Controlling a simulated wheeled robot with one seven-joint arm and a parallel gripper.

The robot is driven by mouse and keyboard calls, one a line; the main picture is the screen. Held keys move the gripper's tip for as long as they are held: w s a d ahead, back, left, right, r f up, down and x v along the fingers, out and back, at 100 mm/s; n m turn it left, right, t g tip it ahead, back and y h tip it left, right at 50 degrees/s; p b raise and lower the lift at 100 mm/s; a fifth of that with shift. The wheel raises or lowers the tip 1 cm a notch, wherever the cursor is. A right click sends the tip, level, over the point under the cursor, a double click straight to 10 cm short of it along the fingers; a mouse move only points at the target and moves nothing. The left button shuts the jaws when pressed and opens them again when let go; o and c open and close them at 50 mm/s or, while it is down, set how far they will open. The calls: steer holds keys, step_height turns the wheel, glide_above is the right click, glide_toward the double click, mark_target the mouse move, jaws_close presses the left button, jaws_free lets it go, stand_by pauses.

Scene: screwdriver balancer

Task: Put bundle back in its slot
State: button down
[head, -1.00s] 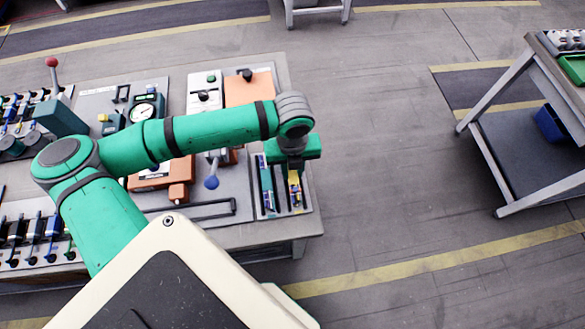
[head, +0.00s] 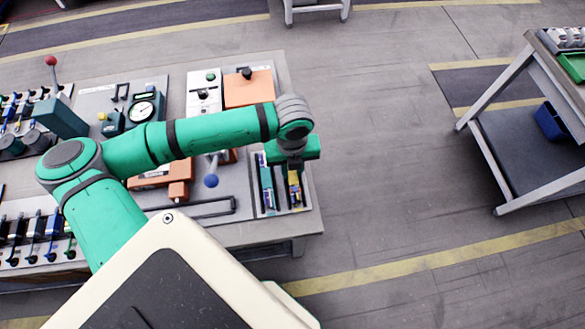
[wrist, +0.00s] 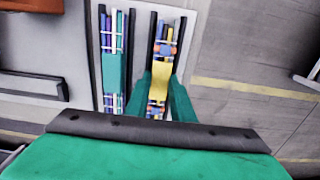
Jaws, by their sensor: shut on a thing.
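My gripper (wrist: 160,92) is shut on a bundle (wrist: 160,72) with a yellow band and blue and orange ends. The bundle lies between dark rails on a pale slotted plate (wrist: 137,45), lined up along them; I cannot tell whether it rests on the plate's floor. In the head view the bundle (head: 295,195) shows just below my gripper (head: 293,165) at the bench's right end. A second bundle (wrist: 113,70), with a teal band and blue, purple and white rods, lies in the left slot of the same plate.
The workbench (head: 270,235) carries a dial gauge (head: 143,111), orange blocks (head: 248,88) and a blue-knobbed lever (head: 211,181) left of the slots. Bare floor lies right of the bench. Another table (head: 500,150) stands farther right.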

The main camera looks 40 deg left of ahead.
stand_by(0.3)
steer(key=c, duration=1.5)
jaws_free()
steer(key=shift+o, duration=0.2)
step_height(320, 180, up, 11)
steer(key=shift+w+f, duration=0.1)
